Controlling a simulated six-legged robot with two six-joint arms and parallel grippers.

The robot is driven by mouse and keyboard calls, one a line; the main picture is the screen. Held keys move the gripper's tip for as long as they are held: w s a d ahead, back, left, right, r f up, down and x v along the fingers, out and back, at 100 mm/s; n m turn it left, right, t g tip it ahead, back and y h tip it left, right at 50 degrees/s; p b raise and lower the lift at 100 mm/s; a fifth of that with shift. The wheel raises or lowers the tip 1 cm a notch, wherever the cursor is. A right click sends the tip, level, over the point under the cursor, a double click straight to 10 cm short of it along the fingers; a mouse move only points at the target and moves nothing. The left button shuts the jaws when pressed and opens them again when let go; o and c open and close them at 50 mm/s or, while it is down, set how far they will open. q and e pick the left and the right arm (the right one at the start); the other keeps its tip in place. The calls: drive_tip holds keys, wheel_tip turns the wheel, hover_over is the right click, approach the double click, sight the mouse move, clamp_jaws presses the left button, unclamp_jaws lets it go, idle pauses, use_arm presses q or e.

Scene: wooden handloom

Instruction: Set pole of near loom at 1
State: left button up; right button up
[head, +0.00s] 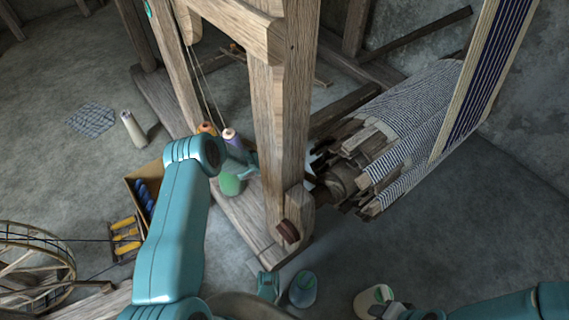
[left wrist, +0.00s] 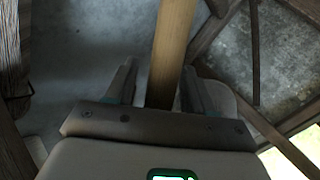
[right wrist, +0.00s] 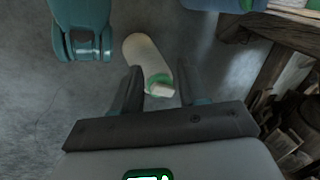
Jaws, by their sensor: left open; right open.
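The near loom's thick wooden post (head: 282,150) stands in the middle of the head view. Behind it is a roll of striped cloth (head: 420,110) with a ragged wooden end. A smooth light-brown pole (left wrist: 173,45) runs between the fingers of my left gripper (left wrist: 162,72), which is open around it; I cannot tell whether they touch. In the head view, the post hides most of that gripper, and I cannot make out the pole there.
A spoked wheel (head: 35,262) and a box with a blue yarn bobbin (head: 147,195) lie at the left. Yarn cones, one purple-topped (head: 231,140), stand beside the post.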

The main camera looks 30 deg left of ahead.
use_arm(q)
clamp_jaws()
wheel_tip(320, 180, up, 18)
drive_tip(key=w+a+m+t+y+p, duration=0.1)
drive_tip(key=a+m+t+y+p, duration=0.1)
drive_tip(key=p, duration=1)
drive_tip(key=shift+a+f+m+t+y, duration=0.3)
drive_tip(key=shift+m+t+y, duration=0.3)
drive_tip(key=shift+m+y, duration=0.6)
use_arm(e)
wheel_tip(320, 180, up, 12)
drive_tip(key=s+a+g, duration=0.1)
drive_tip(key=s, duration=0.2)
drive_tip(key=shift+a+n, duration=0.3)
drive_tip(key=shift+f, duration=0.15)
use_arm(q)
unclamp_jaws()
drive_tip(key=shift+f, duration=0.2)
use_arm(e)
drive_tip(key=shift+w, duration=0.1)
